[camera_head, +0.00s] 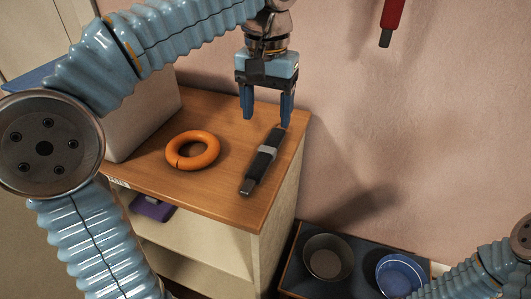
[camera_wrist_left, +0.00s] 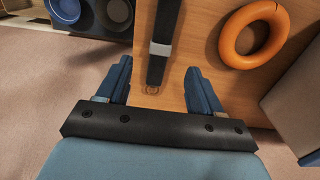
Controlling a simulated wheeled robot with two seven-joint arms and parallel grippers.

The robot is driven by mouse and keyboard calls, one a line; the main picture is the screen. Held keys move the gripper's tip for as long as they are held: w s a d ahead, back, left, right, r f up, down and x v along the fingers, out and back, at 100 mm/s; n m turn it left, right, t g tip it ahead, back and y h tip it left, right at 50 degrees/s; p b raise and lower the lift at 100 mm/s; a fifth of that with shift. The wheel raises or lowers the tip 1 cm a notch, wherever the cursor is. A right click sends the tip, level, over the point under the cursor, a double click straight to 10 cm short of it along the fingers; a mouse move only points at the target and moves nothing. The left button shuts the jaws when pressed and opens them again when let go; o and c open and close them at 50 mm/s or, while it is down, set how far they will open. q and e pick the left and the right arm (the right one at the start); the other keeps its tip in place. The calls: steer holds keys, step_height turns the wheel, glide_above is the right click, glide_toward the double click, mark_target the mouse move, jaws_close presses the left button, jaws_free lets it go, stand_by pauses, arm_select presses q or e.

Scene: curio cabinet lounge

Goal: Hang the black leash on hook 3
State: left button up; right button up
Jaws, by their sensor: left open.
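The black leash (camera_head: 258,170) lies folded on the wooden cabinet top near its right edge, with a grey band around it. In the left wrist view the leash (camera_wrist_left: 165,28) lies ahead of and between the fingers, with a small ring at its near end. My left gripper (camera_head: 267,107) is open and empty, pointing down above the leash's far end. Its two fingers also show in the left wrist view (camera_wrist_left: 160,90). Part of my right arm shows at the lower right, but its gripper is out of view. I see no numbered hook.
An orange ring (camera_head: 193,150) lies left of the leash. A pale box (camera_head: 140,120) stands at the cabinet's left. A red item (camera_head: 392,18) hangs at the wall. A dark tray with a grey bowl (camera_head: 328,258) and a blue bowl (camera_head: 402,275) is lower right. A purple item (camera_head: 152,208) sits on the shelf.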

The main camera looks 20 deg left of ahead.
mark_target(266, 152)
arm_select(q)
step_height(266, 152, down, 9)
steer(key=shift+a+f+b, duration=0.15)
steer(key=shift+f+b, duration=0.05)
steer(key=shift+b, duration=0.45)
steer(key=shift+w, duration=0.1)
steer(key=c, duration=1.2)
